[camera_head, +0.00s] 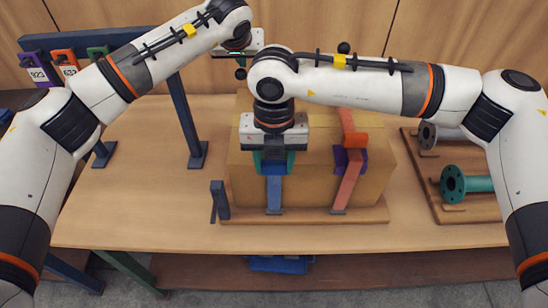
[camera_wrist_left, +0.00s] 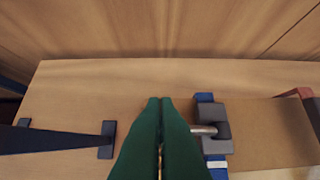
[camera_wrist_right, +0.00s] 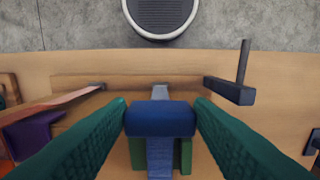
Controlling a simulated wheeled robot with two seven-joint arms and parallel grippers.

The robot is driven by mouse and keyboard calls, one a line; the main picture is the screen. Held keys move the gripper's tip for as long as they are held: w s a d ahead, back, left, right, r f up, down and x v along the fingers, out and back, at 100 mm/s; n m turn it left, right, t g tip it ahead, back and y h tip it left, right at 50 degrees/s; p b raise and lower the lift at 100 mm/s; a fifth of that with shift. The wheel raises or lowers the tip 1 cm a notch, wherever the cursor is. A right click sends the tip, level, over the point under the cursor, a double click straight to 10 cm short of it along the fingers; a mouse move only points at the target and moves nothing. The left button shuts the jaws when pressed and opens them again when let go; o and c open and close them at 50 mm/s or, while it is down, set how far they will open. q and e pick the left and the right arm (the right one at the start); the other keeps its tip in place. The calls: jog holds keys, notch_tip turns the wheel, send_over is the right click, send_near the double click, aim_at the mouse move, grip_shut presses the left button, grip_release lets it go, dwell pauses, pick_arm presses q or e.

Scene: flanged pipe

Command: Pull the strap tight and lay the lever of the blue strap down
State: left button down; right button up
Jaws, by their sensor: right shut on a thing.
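The blue strap (camera_head: 274,194) runs down the front of the tan box at the left. Its blue lever block (camera_wrist_right: 160,118) is between my right gripper's fingers (camera_wrist_right: 160,103), above a green buckle part (camera_wrist_right: 186,155) that is mostly hidden. My right gripper, also in the head view (camera_head: 274,164), is shut on this block. My left gripper (camera_head: 240,62) is behind the box. In the left wrist view its green fingers (camera_wrist_left: 160,101) are together, with nothing visible between them. A grey fitting (camera_wrist_left: 211,130) with a metal pin and blue strap is close to their right.
A red strap (camera_head: 347,188) with an orange lever (camera_head: 355,138) and purple buckle (camera_head: 351,160) is on the box (camera_head: 375,165). A dark post (camera_head: 220,200) stands left of the box. Flanged pipes (camera_head: 466,184) lie on a rack at right.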

pick_arm(q)
jog(key=shift+f, duration=0.55)
pick_arm(e)
jog(key=shift+s+a+r, duration=0.1)
jog(key=shift+r, duration=0.05)
pick_arm(q)
jog(key=shift+r, duration=3)
